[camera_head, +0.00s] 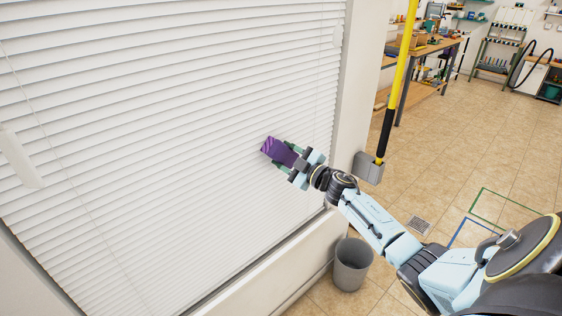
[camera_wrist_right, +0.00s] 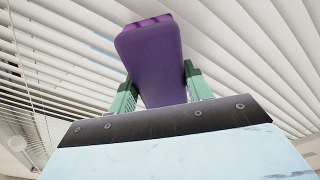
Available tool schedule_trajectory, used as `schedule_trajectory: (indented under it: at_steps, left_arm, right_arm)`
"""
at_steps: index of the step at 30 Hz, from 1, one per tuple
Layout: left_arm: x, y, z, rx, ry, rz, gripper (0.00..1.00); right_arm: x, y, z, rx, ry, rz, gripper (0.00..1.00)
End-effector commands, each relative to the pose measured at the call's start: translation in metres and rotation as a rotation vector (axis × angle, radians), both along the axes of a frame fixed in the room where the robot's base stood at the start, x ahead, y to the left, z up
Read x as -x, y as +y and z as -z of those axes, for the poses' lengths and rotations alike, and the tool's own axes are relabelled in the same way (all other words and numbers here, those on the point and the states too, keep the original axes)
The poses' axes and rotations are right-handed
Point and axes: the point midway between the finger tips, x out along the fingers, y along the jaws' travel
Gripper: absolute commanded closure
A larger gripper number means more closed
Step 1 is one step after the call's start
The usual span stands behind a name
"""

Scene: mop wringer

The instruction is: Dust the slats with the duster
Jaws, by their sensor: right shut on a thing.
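White horizontal blind slats (camera_head: 170,130) fill the window at the left and centre of the head view; they also show behind the gripper in the right wrist view (camera_wrist_right: 250,50). My right gripper (camera_head: 287,157) is shut on a purple duster (camera_head: 276,150) and holds it up against or just in front of the slats, near the blind's right part. In the right wrist view the duster (camera_wrist_right: 152,55) sits between the two green fingers of the gripper (camera_wrist_right: 160,90). Whether the duster touches a slat cannot be told. My left gripper is not in view.
A grey bin (camera_head: 351,264) stands on the tiled floor below the sill (camera_head: 285,265). A yellow pole with a black grip (camera_head: 398,85) and a grey box (camera_head: 368,168) are right of the window frame. Workbenches (camera_head: 425,55) stand far back; the floor between is mostly clear.

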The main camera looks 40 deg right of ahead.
Motion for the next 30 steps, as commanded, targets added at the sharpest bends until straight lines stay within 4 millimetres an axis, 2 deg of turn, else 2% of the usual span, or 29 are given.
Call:
schedule_trajectory:
  at_steps: [8,19,25,30]
  left_arm:
    - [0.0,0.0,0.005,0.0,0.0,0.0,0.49]
    - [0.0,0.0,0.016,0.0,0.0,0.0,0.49]
    - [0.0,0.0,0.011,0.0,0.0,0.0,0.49]
    - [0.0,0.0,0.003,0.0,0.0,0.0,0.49]
  right_arm:
    - [-0.002,-0.012,-0.001,-0.001,-0.002,0.005,0.76]
    - [-0.002,-0.04,-0.001,-0.002,-0.002,0.005,0.76]
    - [-0.001,-0.038,-0.002,-0.002,-0.002,0.003,0.76]
    - [-0.001,-0.027,-0.002,-0.002,0.0,0.001,0.76]
